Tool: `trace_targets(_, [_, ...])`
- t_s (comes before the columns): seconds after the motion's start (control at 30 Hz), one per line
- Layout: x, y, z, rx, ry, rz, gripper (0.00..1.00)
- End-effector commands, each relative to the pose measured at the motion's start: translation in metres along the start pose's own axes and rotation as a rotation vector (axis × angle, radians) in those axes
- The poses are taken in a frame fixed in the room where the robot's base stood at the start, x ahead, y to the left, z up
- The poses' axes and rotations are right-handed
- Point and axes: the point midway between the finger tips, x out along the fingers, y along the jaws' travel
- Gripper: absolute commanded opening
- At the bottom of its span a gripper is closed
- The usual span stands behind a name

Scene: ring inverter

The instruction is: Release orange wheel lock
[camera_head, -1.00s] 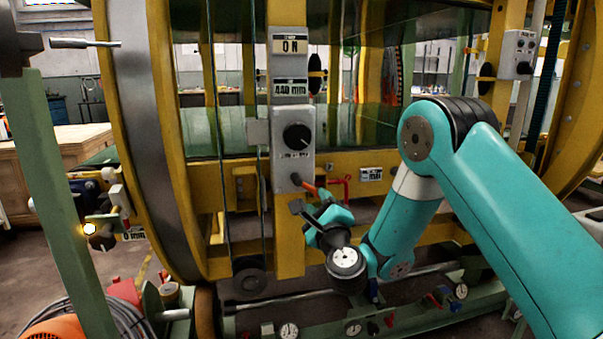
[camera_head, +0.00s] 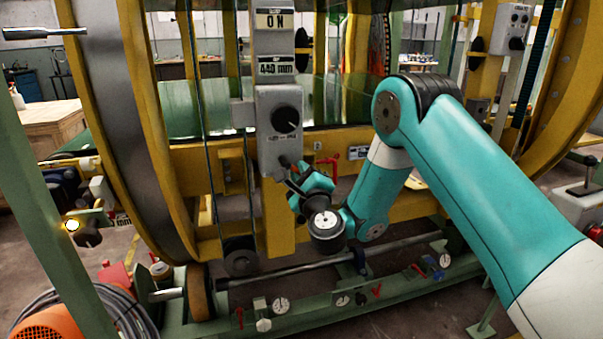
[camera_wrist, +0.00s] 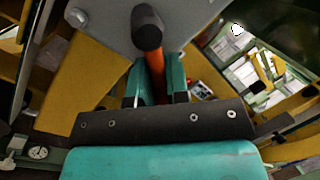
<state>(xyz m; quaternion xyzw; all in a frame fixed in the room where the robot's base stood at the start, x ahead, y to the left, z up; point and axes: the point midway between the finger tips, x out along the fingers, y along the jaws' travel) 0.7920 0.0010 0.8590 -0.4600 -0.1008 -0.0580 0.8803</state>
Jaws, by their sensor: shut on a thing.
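The lock lever has an orange shaft (camera_wrist: 155,66) and a black round end (camera_wrist: 147,28) in the wrist view. It sits below a grey control box (camera_head: 280,122) on the yellow upright of the ring inverter. My gripper (camera_wrist: 158,90) is shut on the orange shaft, with a finger on each side. In the head view my gripper (camera_head: 296,172) is at the lower right corner of the box, and my fingers and wrist hide most of the lever. Which thing the task calls the wheel lock is not labelled legibly.
The box has a black dial (camera_head: 286,120) and display plates (camera_head: 277,67) above it. A red handle (camera_head: 326,166) is just right of my gripper. A green base frame with several gauges (camera_head: 281,304) runs below. Yellow beams (camera_head: 380,141) are close behind.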

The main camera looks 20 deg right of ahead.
Motion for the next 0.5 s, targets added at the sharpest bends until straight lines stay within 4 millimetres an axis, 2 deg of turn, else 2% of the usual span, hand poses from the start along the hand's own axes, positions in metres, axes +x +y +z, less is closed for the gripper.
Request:
trace_targets(0.3, [0.003,-0.013,0.002,-0.264,-0.052,0.033,0.00])
trace_targets(0.5, [0.003,-0.013,0.002,-0.282,-0.056,0.036,0.00])
